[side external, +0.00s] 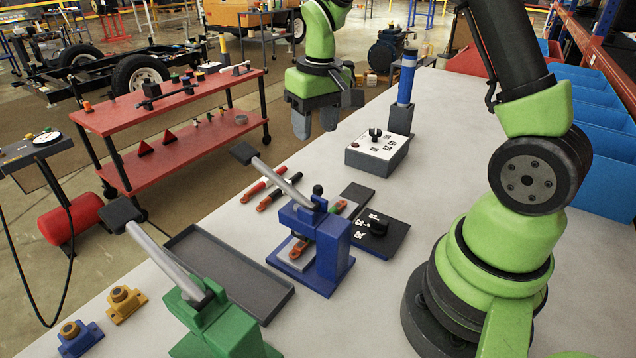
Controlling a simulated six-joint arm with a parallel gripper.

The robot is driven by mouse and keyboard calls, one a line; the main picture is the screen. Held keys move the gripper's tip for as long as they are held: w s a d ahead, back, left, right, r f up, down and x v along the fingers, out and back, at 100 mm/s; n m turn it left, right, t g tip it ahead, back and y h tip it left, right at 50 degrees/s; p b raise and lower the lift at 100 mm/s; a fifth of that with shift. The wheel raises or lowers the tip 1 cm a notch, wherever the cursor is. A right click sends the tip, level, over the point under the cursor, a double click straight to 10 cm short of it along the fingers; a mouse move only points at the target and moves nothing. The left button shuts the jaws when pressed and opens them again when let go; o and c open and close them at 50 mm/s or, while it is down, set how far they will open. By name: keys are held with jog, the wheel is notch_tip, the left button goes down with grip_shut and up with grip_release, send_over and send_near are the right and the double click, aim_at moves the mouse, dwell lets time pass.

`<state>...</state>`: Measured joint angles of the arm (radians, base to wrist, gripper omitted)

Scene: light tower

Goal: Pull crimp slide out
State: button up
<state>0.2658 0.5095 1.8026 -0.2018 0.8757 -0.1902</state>
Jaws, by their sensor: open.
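My gripper (315,122) hangs above the far left part of the table with its fingers apart and nothing between them. A blue press (330,245) with a grey lever stands in the middle of the table. A light grey slide plate (296,254) with a red-orange lug on it sits low in the press, its near end showing at the left side. The press frame hides part of the slide. My gripper is well behind and above the press, apart from it.
A green press (222,332) with a raised lever stands at the front. An empty dark tray (228,275) lies left of the blue press.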

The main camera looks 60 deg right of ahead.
jog(key=g, duration=0.1)
send_near(318, 186)
notch_tip(318, 186, down, 9)
jog(key=shift+f, duration=0.15)
jog(key=shift+c, duration=0.2)
